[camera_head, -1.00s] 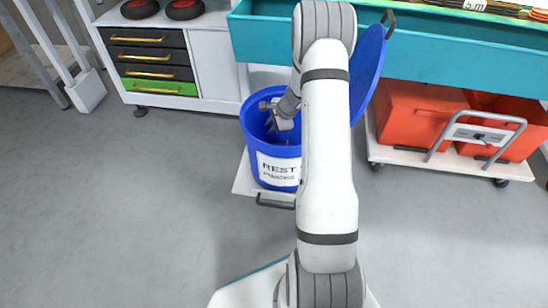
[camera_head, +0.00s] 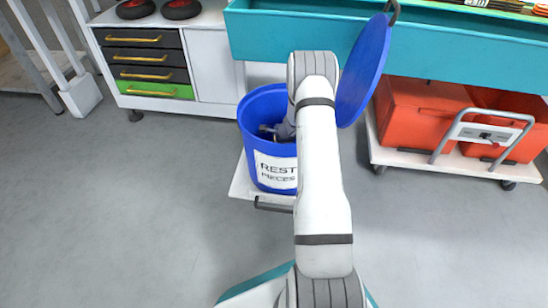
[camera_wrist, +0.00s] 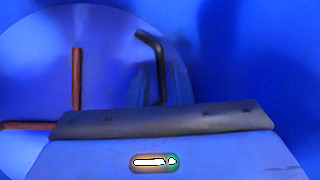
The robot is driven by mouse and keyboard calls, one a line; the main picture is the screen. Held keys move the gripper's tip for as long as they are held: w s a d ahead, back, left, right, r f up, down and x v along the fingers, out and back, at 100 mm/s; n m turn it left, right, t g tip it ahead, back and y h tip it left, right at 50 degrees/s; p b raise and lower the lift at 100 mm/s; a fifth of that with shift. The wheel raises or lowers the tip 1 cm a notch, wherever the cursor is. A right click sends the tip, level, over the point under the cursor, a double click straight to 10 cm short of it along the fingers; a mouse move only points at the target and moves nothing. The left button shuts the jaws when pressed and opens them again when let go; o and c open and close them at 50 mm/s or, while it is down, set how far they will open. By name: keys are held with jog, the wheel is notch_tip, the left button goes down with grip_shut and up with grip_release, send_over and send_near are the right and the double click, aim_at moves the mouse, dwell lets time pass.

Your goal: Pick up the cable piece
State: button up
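A black bent cable piece (camera_wrist: 157,62) lies upright in the wrist view, its hooked end up and to the left. The two fingers of my gripper (camera_wrist: 161,85) stand close on either side of its straight part. I cannot tell whether they touch it. The gripper is down inside the blue bin (camera_head: 276,171) labelled "REST PIECES", and my arm hides part of the bin in the head view. Two reddish-brown pieces, one upright (camera_wrist: 77,78) and one level (camera_wrist: 28,126), lie left of the fingers in the wrist view.
The bin's blue lid (camera_head: 362,72) stands up at its right. The bin is on a white base with a dark handle (camera_head: 272,205). A teal trough (camera_head: 430,45) is behind. Red crates (camera_head: 418,112) on a trolley stand right. The front floor is clear on both sides.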

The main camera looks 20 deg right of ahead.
jog(key=shift+c, duration=0.5)
grip_shut()
jog(key=shift+r, duration=0.1)
notch_tip(320, 180, up, 28)
jog(key=p, duration=1.3)
